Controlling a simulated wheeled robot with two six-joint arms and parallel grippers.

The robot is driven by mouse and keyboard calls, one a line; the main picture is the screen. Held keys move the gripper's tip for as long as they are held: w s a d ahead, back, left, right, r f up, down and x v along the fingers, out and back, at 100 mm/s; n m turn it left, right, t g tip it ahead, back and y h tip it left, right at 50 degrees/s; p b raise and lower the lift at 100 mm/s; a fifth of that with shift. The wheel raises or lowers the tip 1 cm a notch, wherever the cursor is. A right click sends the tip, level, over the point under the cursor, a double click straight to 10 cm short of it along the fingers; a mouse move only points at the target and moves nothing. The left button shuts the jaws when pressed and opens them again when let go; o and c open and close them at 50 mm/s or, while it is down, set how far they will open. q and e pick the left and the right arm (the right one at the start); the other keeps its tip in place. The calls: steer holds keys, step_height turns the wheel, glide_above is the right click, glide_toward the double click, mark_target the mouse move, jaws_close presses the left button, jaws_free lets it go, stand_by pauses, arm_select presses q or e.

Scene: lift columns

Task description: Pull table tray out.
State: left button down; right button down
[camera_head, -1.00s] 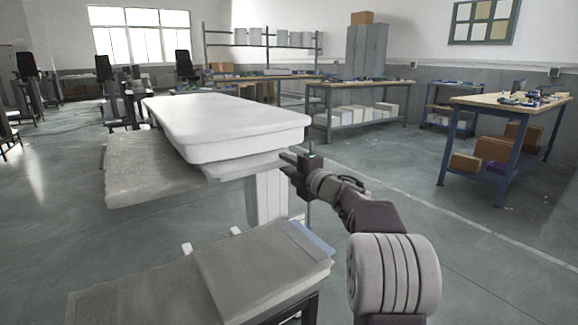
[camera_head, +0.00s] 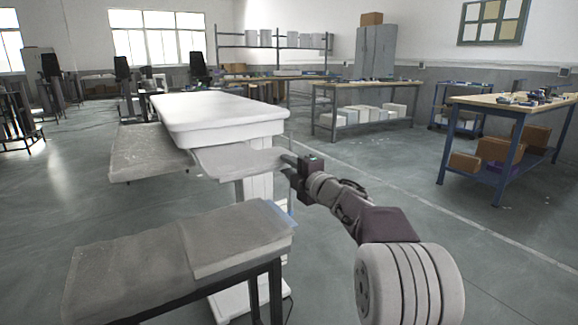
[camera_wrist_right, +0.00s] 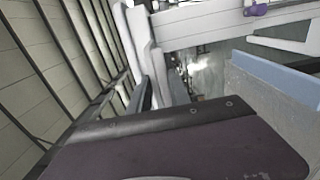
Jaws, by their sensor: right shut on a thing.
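The white table (camera_head: 222,112) stands on a white lift column (camera_head: 258,192). A flat grey tray (camera_head: 232,160) sticks out from under the front of its top. My right gripper (camera_head: 292,164) is shut on the right end of the tray's front edge, and its fingertips are hard to make out. A second flat grey panel (camera_head: 148,160) extends at the table's left side. My left gripper is not in view. In the right wrist view, I cannot make out the grip on the tray.
A low bench with a grey padded top (camera_head: 130,268) stands in front of the table, below the tray. A wooden workbench (camera_head: 510,105) with boxes beneath stands at the right. The floor between it and my right arm is clear.

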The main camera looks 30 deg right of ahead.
steer(key=shift+f, duration=0.55)
steer(key=c, duration=1.4)
jaws_free()
steer(key=shift+w, duration=0.1)
steer(key=shift+w+r, duration=0.1)
steer(key=shift+r, duration=0.15)
steer(key=s+p, duration=0.2)
steer(key=s, duration=0.7)
steer(key=shift+d, duration=0.35)
